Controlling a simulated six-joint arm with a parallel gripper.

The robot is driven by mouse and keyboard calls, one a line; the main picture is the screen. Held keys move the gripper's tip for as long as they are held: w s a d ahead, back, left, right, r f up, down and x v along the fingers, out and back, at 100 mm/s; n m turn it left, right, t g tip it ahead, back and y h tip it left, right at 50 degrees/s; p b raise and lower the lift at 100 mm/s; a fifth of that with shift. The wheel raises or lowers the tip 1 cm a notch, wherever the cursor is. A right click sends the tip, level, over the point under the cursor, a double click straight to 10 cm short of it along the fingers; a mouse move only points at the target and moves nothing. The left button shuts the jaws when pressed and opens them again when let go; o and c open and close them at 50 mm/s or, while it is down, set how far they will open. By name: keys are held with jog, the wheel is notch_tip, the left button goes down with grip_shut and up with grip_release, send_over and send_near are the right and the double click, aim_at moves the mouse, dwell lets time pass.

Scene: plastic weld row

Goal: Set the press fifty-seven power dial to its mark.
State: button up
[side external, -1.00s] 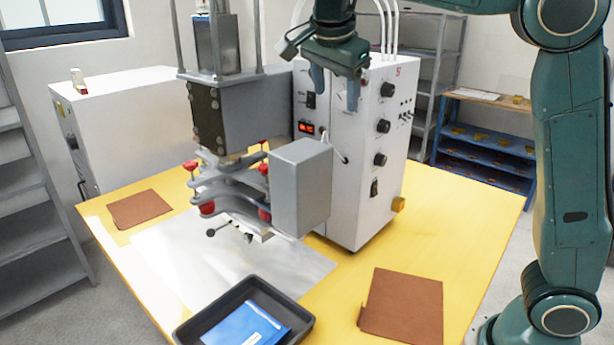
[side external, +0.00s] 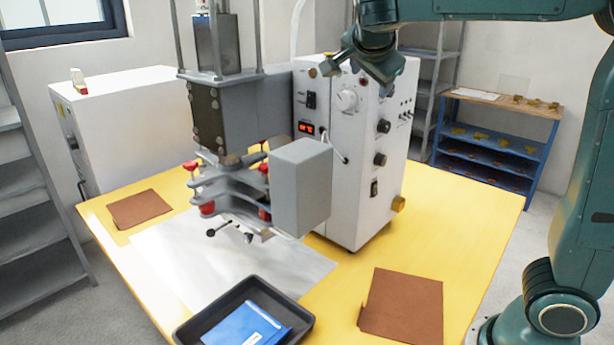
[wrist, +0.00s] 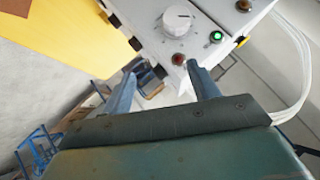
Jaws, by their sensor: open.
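The power dial, a pale round knob (side external: 347,101), sits high on the front of the white press cabinet (side external: 345,200). In the wrist view the dial (wrist: 177,19) shows at the top with scale ticks around it; I cannot tell which tick it points to. My gripper (side external: 357,76) is tilted above the dial, apart from it. In the wrist view my gripper (wrist: 162,71) is open, with its two fingers spread and nothing between them. The dial lies beyond the fingertips.
A red button (wrist: 178,59) and a green one (wrist: 216,37) are near the dial. A black tray (side external: 185,328) and brown sheet (side external: 402,305) lie on the yellow table (side external: 485,225).

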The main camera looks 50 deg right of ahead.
aim_at(350, 101)
jog(key=s+a+f+m+t+y, duration=0.1)
jog(key=s+a+f+t+y, duration=0.1)
jog(key=s+f+t, duration=0.3)
jog(key=s+t, duration=0.1)
jog(key=t, duration=0.3)
jog(key=shift+m+t, duration=0.4)
jog(key=shift+w, duration=0.15)
jog(key=shift+x, duration=6.8)
jog(key=shift+a, duration=0.2)
jog(key=c, duration=1)
